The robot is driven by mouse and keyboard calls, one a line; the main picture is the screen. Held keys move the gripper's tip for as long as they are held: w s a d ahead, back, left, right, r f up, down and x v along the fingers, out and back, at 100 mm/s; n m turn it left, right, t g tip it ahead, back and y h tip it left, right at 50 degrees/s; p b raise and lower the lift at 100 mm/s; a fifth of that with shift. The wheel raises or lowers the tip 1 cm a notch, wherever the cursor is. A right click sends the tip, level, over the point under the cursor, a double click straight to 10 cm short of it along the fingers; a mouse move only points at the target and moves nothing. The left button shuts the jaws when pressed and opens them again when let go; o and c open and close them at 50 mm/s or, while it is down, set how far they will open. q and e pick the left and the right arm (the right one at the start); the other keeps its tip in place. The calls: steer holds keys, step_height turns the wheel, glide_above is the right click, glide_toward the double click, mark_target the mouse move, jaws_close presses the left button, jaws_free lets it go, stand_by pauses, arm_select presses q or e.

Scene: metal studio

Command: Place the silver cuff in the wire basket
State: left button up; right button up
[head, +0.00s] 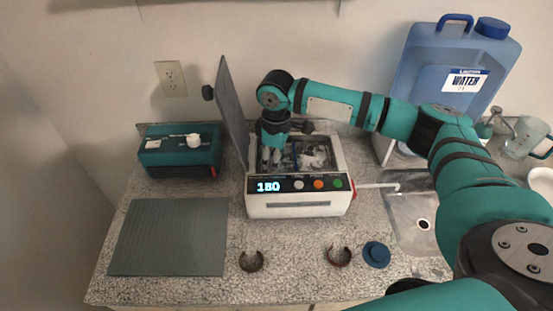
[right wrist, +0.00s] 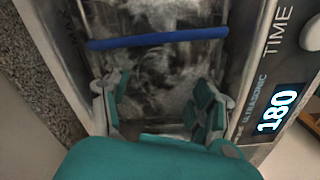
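My right gripper (head: 271,156) reaches down into the left part of the open ultrasonic cleaner (head: 297,203). In the right wrist view its two fingers (right wrist: 162,108) are spread apart, with nothing clearly held between them. A blue bar (right wrist: 158,39), perhaps the wire basket's handle, crosses the bath beyond the fingertips. The basket's mesh cannot be made out. Two open cuffs lie on the counter, a left one (head: 251,261) and a right one (head: 340,257); both look brownish. I cannot pick out a silver cuff; bright shapes in the bath are unclear. My left gripper is out of view.
The cleaner's raised lid (head: 232,115) stands at its left, and its display reads 180. A grey mat (head: 170,237) and a teal box (head: 180,151) are left. A blue cap (head: 376,255), sink (head: 412,218) and water jug (head: 452,75) are right. The front counter is partly free.

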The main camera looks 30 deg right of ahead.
steer(key=shift+r, duration=0.25)
step_height(320, 180, up, 12)
steer(key=b, duration=0.2)
steer(key=shift+f, duration=0.1)
stand_by(1.2)
